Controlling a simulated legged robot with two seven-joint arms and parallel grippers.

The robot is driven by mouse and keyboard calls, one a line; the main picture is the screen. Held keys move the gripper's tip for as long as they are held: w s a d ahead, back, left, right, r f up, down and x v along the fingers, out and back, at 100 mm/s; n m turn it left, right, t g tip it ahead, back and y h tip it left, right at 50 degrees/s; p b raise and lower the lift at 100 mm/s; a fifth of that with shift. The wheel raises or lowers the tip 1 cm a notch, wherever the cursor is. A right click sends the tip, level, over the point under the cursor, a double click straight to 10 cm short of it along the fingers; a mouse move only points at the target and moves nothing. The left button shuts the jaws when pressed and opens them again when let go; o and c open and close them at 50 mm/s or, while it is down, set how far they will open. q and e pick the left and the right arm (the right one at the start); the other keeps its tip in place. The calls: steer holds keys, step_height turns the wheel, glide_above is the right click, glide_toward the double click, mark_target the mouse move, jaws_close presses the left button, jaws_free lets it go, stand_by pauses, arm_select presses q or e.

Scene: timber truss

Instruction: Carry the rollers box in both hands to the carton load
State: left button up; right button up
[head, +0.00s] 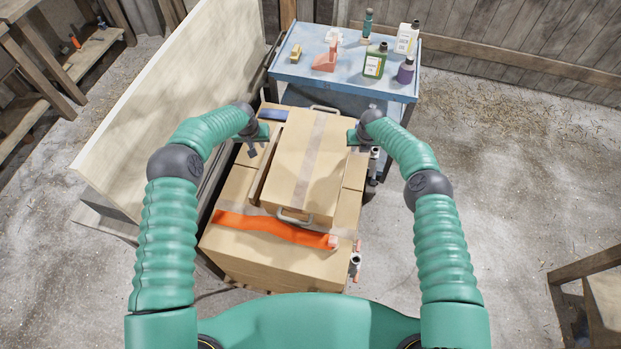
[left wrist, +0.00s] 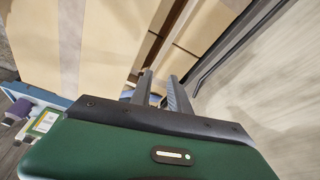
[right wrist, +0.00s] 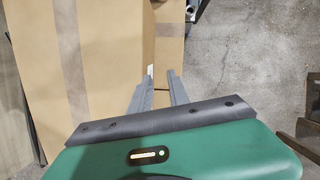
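The rollers box (head: 301,170) is a tan carton with a pale tape strip down its middle and a grey handle at each end. It sits on top of the larger carton load (head: 255,262). My left gripper (head: 252,150) is at the box's left side, apart from it, with its fingers parted and empty in the left wrist view (left wrist: 160,85). My right gripper (head: 360,146) is at the box's right side. Its fingers are parted and nothing shows between them in the right wrist view (right wrist: 161,88); whether it touches the box is unclear.
An orange strap (head: 270,230) crosses the load's front top. A blue cart (head: 300,70) with several bottles stands behind. A large pale panel (head: 170,100) leans close on the left. The concrete floor is clear to the right, up to a wooden piece (head: 603,300).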

arm_select(q)
steer(key=v, duration=0.6)
steer(key=shift+s+d+r, duration=0.15)
steer(key=shift+d+r, duration=0.05)
steer(key=shift+r, duration=0.2)
arm_select(e)
steer(key=v, duration=1.2)
steer(key=shift+d, duration=0.15)
